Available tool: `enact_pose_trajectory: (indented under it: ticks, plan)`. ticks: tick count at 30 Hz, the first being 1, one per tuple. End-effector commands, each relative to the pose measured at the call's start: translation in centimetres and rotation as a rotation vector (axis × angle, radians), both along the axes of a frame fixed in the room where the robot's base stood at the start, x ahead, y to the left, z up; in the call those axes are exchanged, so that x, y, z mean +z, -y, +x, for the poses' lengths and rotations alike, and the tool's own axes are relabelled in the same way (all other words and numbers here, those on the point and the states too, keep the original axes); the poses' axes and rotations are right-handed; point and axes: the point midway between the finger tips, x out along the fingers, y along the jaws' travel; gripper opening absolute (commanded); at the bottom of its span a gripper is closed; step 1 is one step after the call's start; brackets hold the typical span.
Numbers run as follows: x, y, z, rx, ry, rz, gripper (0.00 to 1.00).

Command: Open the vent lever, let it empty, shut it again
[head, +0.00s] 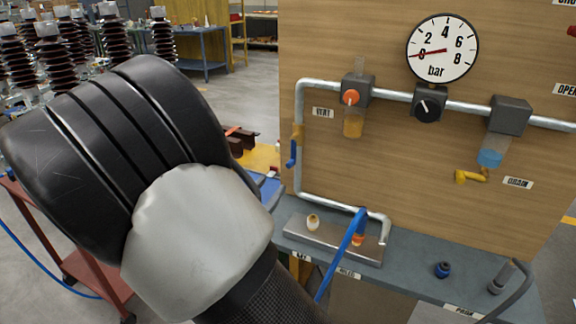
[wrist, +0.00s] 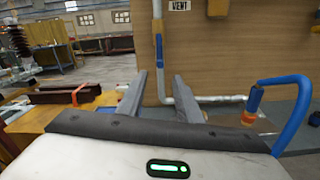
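The vent lever (head: 292,154) is a blue handle on an orange-yellow valve body on the left vertical pipe, left of the VENT label (head: 323,112). It hangs down, roughly along the pipe. In the wrist view the lever (wrist: 159,50) is ahead, above and between my fingertips. My gripper (wrist: 160,76) is open and empty, with its two grey fingers apart and not visibly touching the lever. In the head view my arm hides the gripper. The pressure gauge (head: 443,49) has its red needle near 0 bar.
A blue hose (head: 341,255) rises from a metal block (head: 330,240) on the grey bench, right of my gripper. The yellow drain handle (head: 471,176) is farther right. Filter bowls and a regulator (head: 429,105) sit on the wooden panel. Brown bars (wrist: 65,94) lie at left.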

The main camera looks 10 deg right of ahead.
Motion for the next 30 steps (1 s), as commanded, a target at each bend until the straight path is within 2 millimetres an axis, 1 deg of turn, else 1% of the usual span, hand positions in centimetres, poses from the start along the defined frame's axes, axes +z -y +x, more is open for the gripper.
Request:
enact_pose_trajectory:
  ticks: [1,9,15,21,30]
  plan:
    - [-0.1,0.8,0.9,-0.004,0.002,0.0,0.33]
    - [-0.1,4.3,5.7,-0.004,0.002,0.001,0.33]
    - [-0.1,6.2,8.4,-0.003,0.001,0.001,0.33]
    - [0.0,7.1,9.6,-0.002,0.0,0.001,0.33]
    - [0.0,7.2,9.8,-0.001,0.0,0.002,0.33]
